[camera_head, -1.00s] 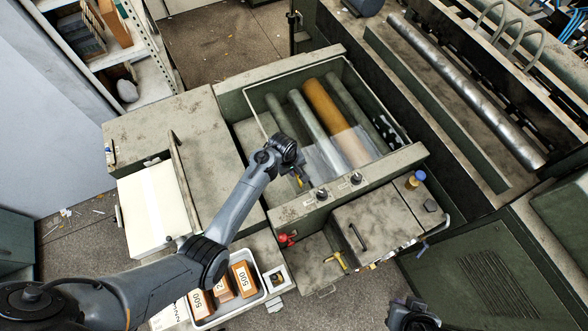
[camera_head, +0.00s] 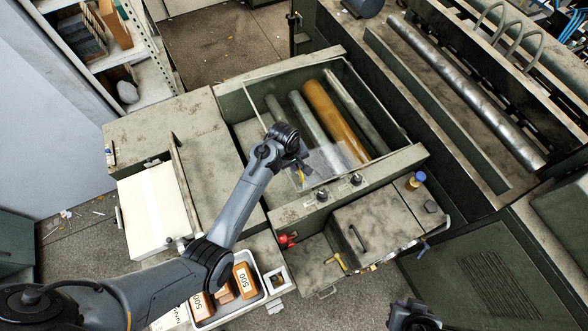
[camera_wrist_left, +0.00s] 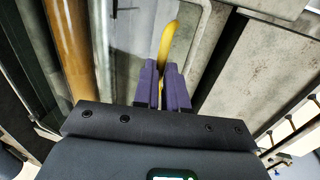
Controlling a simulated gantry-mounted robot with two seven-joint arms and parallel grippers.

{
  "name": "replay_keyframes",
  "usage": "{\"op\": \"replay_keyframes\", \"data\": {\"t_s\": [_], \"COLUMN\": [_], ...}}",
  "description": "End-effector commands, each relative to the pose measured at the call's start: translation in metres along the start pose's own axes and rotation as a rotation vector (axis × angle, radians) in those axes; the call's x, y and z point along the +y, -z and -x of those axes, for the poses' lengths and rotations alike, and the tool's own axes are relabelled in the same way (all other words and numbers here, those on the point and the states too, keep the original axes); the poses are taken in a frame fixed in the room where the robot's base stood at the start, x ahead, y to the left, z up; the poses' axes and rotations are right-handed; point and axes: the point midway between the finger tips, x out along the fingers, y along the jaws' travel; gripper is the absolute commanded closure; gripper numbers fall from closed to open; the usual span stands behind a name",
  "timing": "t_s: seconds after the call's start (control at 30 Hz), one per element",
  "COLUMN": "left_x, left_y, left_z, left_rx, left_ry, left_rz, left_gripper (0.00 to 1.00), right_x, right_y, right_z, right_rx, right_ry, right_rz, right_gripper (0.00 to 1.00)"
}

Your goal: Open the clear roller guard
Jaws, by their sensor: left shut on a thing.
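The clear roller guard (camera_head: 328,158) is a see-through panel over the left part of the roller bay. It looks tilted up, with its sheen beside my left gripper. My left gripper (camera_head: 300,170) is shut on the guard's yellow handle. In the left wrist view the purple fingers (camera_wrist_left: 163,88) close on this yellow handle (camera_wrist_left: 168,40), whose curved end sticks out beyond them. The guard's clear sheet (camera_wrist_left: 128,30) shows left of the handle there. My right gripper (camera_head: 414,318) is at the bottom edge, away from the guard; its fingers are not clear.
An orange roller (camera_head: 335,115) and grey rollers lie in the bay. Its front ledge carries two black knobs (camera_head: 322,194). A red knob (camera_head: 287,240) and a tray of orange boxes (camera_head: 265,285) are nearer. A paper stack (camera_head: 155,210) lies left.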

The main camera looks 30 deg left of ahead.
Motion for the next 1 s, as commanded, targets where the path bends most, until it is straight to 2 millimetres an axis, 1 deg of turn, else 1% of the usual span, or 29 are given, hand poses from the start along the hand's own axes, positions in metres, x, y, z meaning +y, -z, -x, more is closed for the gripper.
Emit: {"op": "replay_keyframes", "data": {"t_s": [0.03, 0.17, 0.2, 0.3, 0.4, 0.5, 0.6, 0.73, 0.83, 1.0], "left_x": [0.012, 0.036, 0.045, 0.068, 0.091, 0.111, 0.129, 0.146, 0.154, 0.16], "left_y": [0.0, 0.0, 0.0, 0.0, 0.0, -0.001, -0.002, -0.003, -0.003, -0.003], "left_z": [0.019, 0.061, 0.075, 0.106, 0.133, 0.154, 0.17, 0.184, 0.189, 0.193], "left_rx": [0.005, 0.006, 0.007, 0.007, 0.009, 0.008, 0.006, 0.003, 0.001, 0.0], "left_ry": [-0.013, -0.015, -0.016, -0.018, -0.019, -0.018, -0.015, -0.011, -0.008, -0.005], "left_rz": [-0.001, -0.003, -0.003, -0.003, -0.005, -0.005, -0.005, -0.006, -0.004, -0.005], "left_gripper": [1.0, 1.0, 1.0, 1.0, 1.0, 1.0, 1.0, 1.0, 1.0, 1.0], "right_x": [0.0, -0.001, -0.001, -0.001, -0.002, -0.002, -0.003, -0.002, -0.002, -0.002], "right_y": [0.0, 0.0, 0.0, 0.001, 0.001, 0.001, 0.001, 0.001, 0.001, 0.001], "right_z": [0.0, 0.0, 0.0, 0.0, 0.0, 0.0, 0.0, 0.0, -0.001, -0.001], "right_rx": [0.0, 0.0, 0.001, 0.001, 0.001, 0.002, 0.002, 0.002, 0.002, 0.002], "right_ry": [0.0, 0.002, 0.002, 0.004, 0.006, 0.008, 0.008, 0.008, 0.008, 0.006], "right_rz": [0.0, -0.002, -0.003, -0.005, -0.007, -0.009, -0.01, -0.01, -0.01, -0.007], "right_gripper": [1.0, 1.0, 1.0, 1.0, 1.0, 1.0, 1.0, 1.0, 1.0, 1.0]}}
